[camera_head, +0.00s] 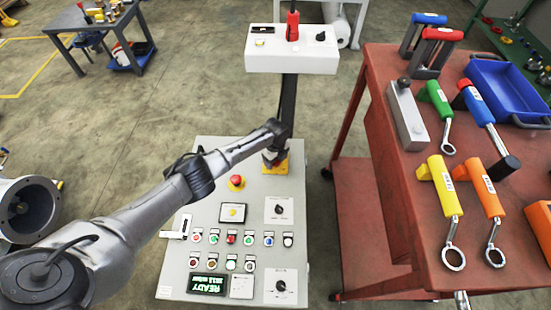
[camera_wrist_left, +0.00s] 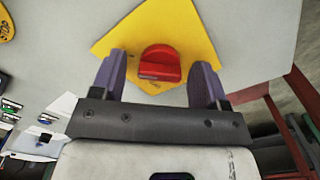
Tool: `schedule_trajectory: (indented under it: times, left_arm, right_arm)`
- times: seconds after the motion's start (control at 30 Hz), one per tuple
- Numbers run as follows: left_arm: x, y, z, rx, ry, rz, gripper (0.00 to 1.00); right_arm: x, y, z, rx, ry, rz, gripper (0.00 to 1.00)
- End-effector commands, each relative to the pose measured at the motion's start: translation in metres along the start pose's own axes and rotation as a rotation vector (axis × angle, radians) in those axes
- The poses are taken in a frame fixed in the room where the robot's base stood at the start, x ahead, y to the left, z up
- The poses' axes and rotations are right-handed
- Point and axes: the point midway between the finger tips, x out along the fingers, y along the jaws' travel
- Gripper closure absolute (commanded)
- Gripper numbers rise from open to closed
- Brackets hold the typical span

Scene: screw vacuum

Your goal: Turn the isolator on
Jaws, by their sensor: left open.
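The isolator is a red rotary knob (camera_wrist_left: 160,64) on a yellow square plate (camera_wrist_left: 195,38), seen close up in the left wrist view. The knob's raised grip lies roughly crosswise in that view. In the head view the yellow plate (camera_head: 281,168) shows at the top right of the grey control panel (camera_head: 210,150), and my gripper mostly hides the knob. My left gripper (camera_wrist_left: 159,66) is open, with one finger on each side of the knob. Visible gaps separate both fingers from the knob. Right gripper is out of view.
A red emergency-stop button (camera_head: 236,182) sits left of the isolator. Several buttons, two black rotary switches and a lit READY display (camera_head: 207,284) lie lower on the panel. A white box (camera_head: 292,50) stands behind. A red table (camera_head: 425,290) with tools stands at right.

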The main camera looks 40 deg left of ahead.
Motion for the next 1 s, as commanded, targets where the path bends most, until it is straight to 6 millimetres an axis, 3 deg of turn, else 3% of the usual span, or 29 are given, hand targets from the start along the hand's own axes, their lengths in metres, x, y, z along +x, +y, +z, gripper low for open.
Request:
schedule_trajectory:
  times: [0.17,0.7,1.0]
  left_arm:
    - [-0.014,0.000,0.000,0.000,0.000,-0.001,0.32]
    - [-0.113,0.000,0.000,0.001,-0.001,-0.001,0.32]
    - [-0.136,0.000,0.000,-0.001,0.000,0.000,0.32]
  right_arm:
    - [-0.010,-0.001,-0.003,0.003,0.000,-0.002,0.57]
    - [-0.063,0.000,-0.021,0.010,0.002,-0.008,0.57]
    - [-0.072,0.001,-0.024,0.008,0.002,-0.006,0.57]
